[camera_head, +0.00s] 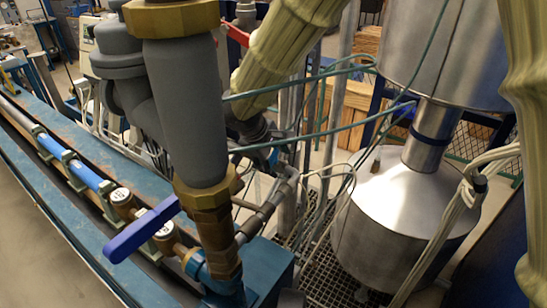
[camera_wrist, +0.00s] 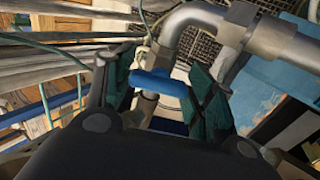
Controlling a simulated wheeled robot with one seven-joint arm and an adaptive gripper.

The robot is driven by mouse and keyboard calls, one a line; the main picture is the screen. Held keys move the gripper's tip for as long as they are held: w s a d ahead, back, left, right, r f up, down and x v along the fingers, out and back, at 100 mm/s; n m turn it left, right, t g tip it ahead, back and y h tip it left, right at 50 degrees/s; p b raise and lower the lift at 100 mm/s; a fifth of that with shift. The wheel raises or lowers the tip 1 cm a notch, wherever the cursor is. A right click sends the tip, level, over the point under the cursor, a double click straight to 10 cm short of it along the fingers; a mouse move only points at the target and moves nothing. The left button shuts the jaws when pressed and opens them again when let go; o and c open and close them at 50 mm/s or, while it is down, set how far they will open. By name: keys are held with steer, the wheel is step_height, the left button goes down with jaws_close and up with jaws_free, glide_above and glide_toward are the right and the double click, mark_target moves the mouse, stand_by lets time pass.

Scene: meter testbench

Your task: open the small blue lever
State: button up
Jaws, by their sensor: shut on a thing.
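The small blue lever (camera_wrist: 158,86) lies crosswise between the two dark green fingers of my gripper (camera_wrist: 163,90) in the wrist view. The fingers are closed on it from its left and right ends. A short metal stem shows below the lever. In the head view a bit of blue shows (camera_head: 273,156) behind the large grey pipe, partly hidden by pipes and cables; I cannot tell surely that it is the same lever.
A larger blue-violet lever (camera_head: 141,231) sits on a brass valve at the front left. A thick grey pipe (camera_head: 186,110) stands in front. Thin green cables (camera_head: 310,136) cross the middle. A metal tank (camera_head: 400,215) stands right. A grey bent pipe (camera_wrist: 215,20) is close beyond my fingers.

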steer(key=shift+n, duration=0.6)
steer(key=o, duration=1)
steer(key=shift+r, duration=0.1)
steer(key=v, duration=1.1)
steer(key=shift+s+a+r, duration=0.1)
steer(key=shift+s+r, duration=0.1)
steer(key=shift+r, duration=0.15)
steer(key=shift+c, duration=0.3)
